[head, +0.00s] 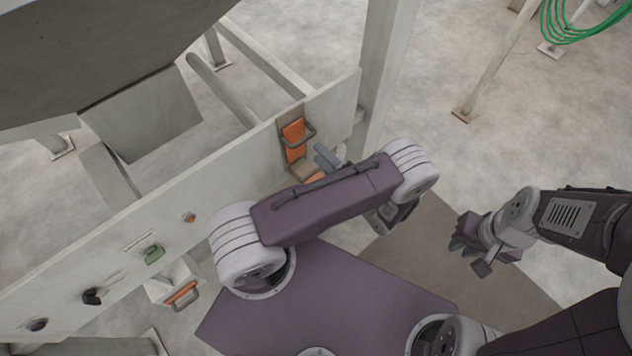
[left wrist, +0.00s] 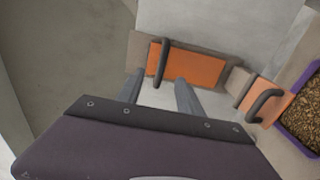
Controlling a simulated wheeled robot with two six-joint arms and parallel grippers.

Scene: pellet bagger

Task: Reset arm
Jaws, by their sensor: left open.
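My left gripper (head: 330,158) is open beside the pale beam, close to an orange plate (head: 294,130) with a dark bar handle. In the left wrist view its two grey fingers (left wrist: 159,90) point at this orange plate (left wrist: 200,68), and the dark handle (left wrist: 161,65) shows between the fingertips. I cannot tell whether they touch it. A second orange piece with a dark handle (left wrist: 262,106) is to the right; in the head view my arm mostly hides it. My right gripper (head: 474,255) hangs over the floor at the right, its fingers apart and empty.
The pale beam (head: 235,182) carries a green knob (head: 153,255) and a black knob (head: 92,297). A large grey hopper (head: 110,45) hangs at upper left. A purple container of brown pellets (left wrist: 302,112) shows in the left wrist view. Floor at upper right is mostly clear.

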